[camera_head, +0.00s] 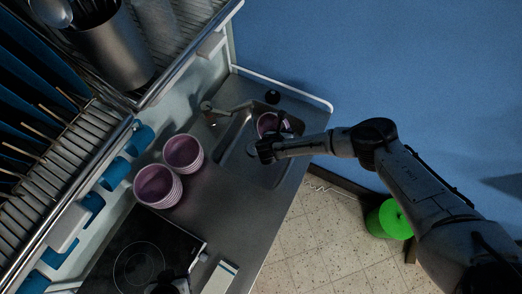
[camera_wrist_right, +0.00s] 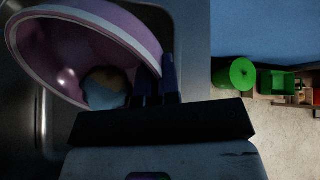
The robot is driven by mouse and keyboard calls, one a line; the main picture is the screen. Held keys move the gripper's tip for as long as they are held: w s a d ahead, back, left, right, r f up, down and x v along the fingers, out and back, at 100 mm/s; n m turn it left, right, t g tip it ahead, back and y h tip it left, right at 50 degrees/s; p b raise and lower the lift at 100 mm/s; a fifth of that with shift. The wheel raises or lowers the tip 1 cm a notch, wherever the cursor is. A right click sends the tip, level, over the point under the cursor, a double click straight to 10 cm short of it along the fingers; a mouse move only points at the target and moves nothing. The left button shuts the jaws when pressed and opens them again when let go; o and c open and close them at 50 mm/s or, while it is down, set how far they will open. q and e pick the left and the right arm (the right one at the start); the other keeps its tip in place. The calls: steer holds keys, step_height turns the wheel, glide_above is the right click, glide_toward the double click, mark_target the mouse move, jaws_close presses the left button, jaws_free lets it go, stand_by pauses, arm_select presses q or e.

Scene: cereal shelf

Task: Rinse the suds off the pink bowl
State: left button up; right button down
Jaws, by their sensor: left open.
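The pink bowl (camera_head: 267,122) is in the sink (camera_head: 232,150), tilted; it fills the upper left of the right wrist view (camera_wrist_right: 85,35). My right gripper (camera_wrist_right: 157,80) has its two fingers close together on either side of the bowl's pale rim. In the head view my right wrist partly covers the bowl. A blue and tan patch (camera_wrist_right: 105,90) shows inside the bowl; I cannot tell what it is. No suds can be made out. The faucet (camera_head: 208,108) is at the sink's left side. My left gripper (camera_head: 168,284) is open, low over the stove and partly cut off.
Two stacks of pink bowls (camera_head: 155,188) (camera_head: 183,152) stand on the counter left of the sink. A black hob (camera_head: 137,262) is nearer. Blue cups (camera_head: 115,172) hang below the dish rack (camera_head: 75,150). A green bin (camera_head: 389,220) is on the floor at right.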

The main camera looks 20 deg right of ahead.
steer(key=shift+w+r, duration=0.1)
steer(key=shift+r, duration=0.05)
steer(key=shift+a+h, duration=0.15)
steer(key=shift+h, duration=0.15)
steer(key=shift+r, duration=0.15)
steer(key=shift+s+a+h+b, duration=0.2)
steer(key=shift+h+b, duration=0.1)
steer(key=shift+b, duration=0.1)
steer(key=shift+r+t, duration=0.1)
steer(key=shift+t, duration=0.2)
steer(key=shift+a+r, duration=0.1)
steer(key=shift+a+h+b, duration=0.1)
steer(key=shift+h+b, duration=0.2)
steer(key=shift+b, duration=0.1)
